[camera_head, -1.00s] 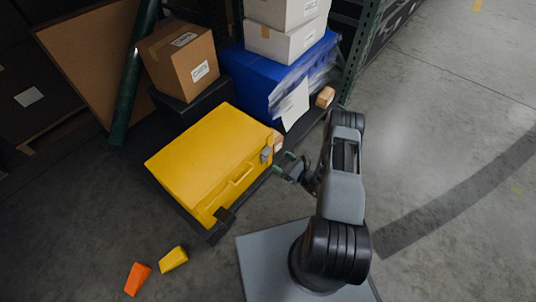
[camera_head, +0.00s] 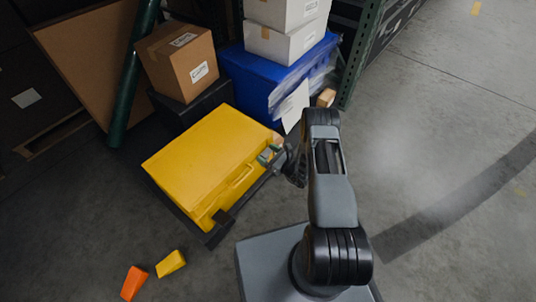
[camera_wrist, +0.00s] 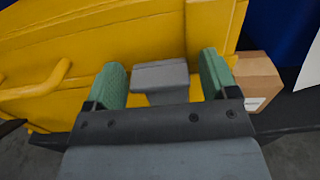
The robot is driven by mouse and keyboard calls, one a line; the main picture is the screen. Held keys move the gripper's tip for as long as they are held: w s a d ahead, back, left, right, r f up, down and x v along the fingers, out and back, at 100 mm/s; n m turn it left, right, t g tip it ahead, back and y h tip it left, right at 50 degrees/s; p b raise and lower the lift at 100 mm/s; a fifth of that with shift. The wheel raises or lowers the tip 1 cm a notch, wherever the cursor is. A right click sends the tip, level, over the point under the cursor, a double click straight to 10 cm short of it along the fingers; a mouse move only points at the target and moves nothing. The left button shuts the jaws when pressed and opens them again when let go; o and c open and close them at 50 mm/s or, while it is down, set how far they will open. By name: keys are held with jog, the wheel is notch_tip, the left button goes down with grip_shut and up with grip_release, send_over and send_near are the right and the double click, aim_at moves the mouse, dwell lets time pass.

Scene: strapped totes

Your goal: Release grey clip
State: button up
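The yellow tote (camera_head: 205,165) sits on a dark base, lid down, and its front face fills much of the wrist view (camera_wrist: 150,45). The grey clip (camera_wrist: 160,78) is on that face near the tote's right end. My gripper (camera_wrist: 163,80) is open, with one green finger on each side of the clip. In the head view my gripper (camera_head: 268,154) is at the tote's right front corner and hides most of the clip. A black clip (camera_head: 223,217) is at the front left corner.
A yellow wedge (camera_head: 170,263) and an orange wedge (camera_head: 134,282) lie on the floor. A small cardboard box (camera_wrist: 257,79) is just right of my gripper. A blue tote (camera_head: 262,80) and green rack post (camera_head: 357,60) stand behind. Floor at right is clear.

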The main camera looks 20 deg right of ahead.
jog(key=c, duration=1.2)
